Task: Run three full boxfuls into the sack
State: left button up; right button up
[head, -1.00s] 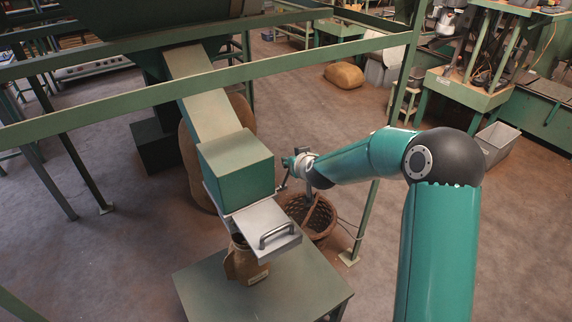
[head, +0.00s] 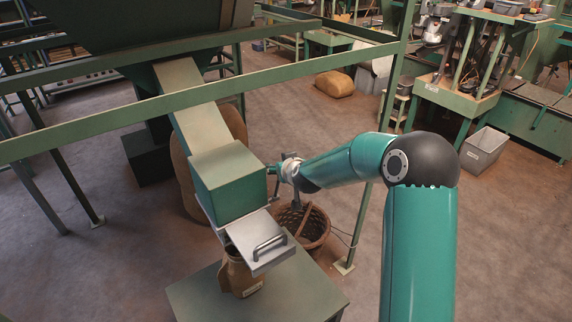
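A green box (head: 229,182) sits at the lower end of a sloping chute (head: 192,106) that comes down from the hopper (head: 140,22). A metal slide plate with a handle (head: 268,246) sticks out below the box toward me. A small brown sack (head: 240,275) stands upright under the plate on a green table (head: 300,287); its mouth is mostly hidden by the plate. My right gripper (head: 272,178) is at the right side of the box, beside a thin upright lever there. Its fingers are too small and hidden to read. My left gripper is out of view.
A green frame rail (head: 300,62) crosses in front of the chute, and a post (head: 366,215) stands right of the box. A wicker basket (head: 318,228) is on the floor behind the table. A large sack (head: 188,180) stands behind the chute.

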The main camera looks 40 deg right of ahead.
jog(key=shift+f, duration=0.1)
jog(key=v, duration=1.2)
dwell(0.4)
